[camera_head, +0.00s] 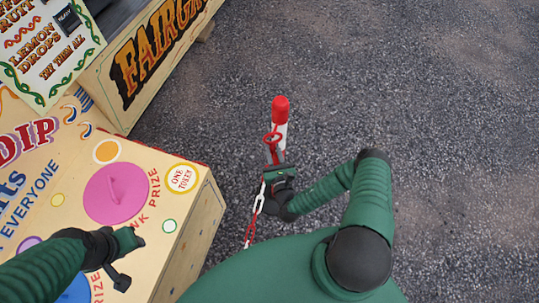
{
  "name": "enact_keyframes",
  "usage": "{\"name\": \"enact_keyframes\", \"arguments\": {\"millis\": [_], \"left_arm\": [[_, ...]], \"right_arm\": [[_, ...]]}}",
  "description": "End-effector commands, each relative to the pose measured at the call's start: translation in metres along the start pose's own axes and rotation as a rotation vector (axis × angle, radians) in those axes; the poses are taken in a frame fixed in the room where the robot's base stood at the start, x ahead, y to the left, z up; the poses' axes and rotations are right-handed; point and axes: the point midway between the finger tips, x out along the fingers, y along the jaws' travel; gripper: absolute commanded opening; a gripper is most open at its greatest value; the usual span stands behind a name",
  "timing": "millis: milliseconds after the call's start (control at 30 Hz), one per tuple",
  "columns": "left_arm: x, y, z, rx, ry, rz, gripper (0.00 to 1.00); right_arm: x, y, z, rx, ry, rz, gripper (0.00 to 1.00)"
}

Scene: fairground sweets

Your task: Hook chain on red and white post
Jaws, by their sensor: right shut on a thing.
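The post (281,128) has a red rounded top and a white shaft and stands on the asphalt near the picture's middle. My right gripper (273,163) is just on the near side of the post, shut on the chain (258,204). The red and white links hang from the gripper down towards my body, where the lower end is hidden. A red link (272,138) shows above the gripper, in front of the post's shaft. I cannot tell whether it is around the post or only beside it. My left gripper (128,260) is over the painted box, its jaw state unclear.
The painted lucky-dip box (205,205) with a pink disc fills the lower left. A "FAIRGR..." wooden sign board (150,65) and a lemon drops sign (48,50) stand at the upper left. The asphalt (430,90) to the right is clear.

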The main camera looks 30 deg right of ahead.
Motion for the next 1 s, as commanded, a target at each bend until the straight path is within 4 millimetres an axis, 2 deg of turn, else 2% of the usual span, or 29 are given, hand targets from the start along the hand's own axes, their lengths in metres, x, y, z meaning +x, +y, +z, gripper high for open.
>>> {"name": "enact_keyframes", "arguments": {"millis": [367, 600, 1000], "left_arm": [[0.019, 0.0, 0.004, 0.0, 0.0, 0.0, 0.39], [0.023, 0.0, 0.005, 0.0, 0.0, 0.0, 0.39], [0.023, 0.0, 0.005, 0.0, 0.0, 0.0, 0.39]], "right_arm": [[0.023, -0.011, -0.004, -0.003, -0.003, 0.002, 0.0], [0.033, -0.018, -0.015, 0.0, -0.001, 0.001, 0.0], [0.035, -0.02, -0.022, -0.001, 0.001, 0.0, 0.0]]}}
